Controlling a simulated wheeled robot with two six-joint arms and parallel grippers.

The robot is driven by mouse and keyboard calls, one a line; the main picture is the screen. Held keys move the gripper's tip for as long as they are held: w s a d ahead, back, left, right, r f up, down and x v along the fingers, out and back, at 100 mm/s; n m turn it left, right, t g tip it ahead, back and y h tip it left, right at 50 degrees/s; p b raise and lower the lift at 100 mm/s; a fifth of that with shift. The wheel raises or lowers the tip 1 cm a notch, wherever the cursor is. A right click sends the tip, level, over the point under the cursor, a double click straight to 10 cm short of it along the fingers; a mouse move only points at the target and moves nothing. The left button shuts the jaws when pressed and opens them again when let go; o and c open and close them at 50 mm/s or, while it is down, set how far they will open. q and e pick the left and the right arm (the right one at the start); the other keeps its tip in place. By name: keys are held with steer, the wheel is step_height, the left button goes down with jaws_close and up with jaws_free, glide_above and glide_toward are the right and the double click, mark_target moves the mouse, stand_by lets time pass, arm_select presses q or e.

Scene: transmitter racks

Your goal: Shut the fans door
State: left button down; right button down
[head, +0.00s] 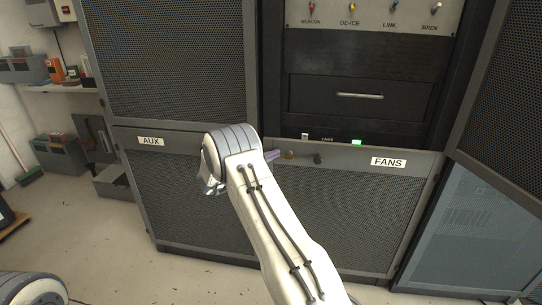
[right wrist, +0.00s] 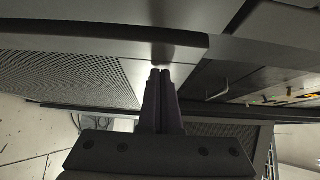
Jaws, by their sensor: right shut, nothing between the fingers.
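The fans door (head: 350,205) is the lower mesh panel with the FANS label (head: 388,162) in the head view. It stands at or close to the rack front; I cannot tell whether a gap is left. A dark knob (head: 317,158) sits on its solid upper strip. My right gripper (head: 273,155) is at the door's upper left, mostly hidden behind my own wrist. In the right wrist view, its shut, empty fingers (right wrist: 160,73) point at the solid strip beside a mesh panel (right wrist: 75,70); contact is unclear. My left gripper is out of view.
The AUX door (head: 151,141) is left of the fans door. Above are a drawer handle (head: 360,96) and a switch panel (head: 370,14). A green light (head: 356,142) glows above the fans door. Another mesh door (head: 500,110) stands at the right. Floor shows at left.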

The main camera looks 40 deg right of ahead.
arm_select(q)
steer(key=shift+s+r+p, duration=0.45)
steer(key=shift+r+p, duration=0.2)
steer(key=shift+p, duration=0.05)
arm_select(e)
steer(key=s+a, duration=0.2)
steer(key=a, duration=1.1)
steer(key=shift+s, duration=0.2)
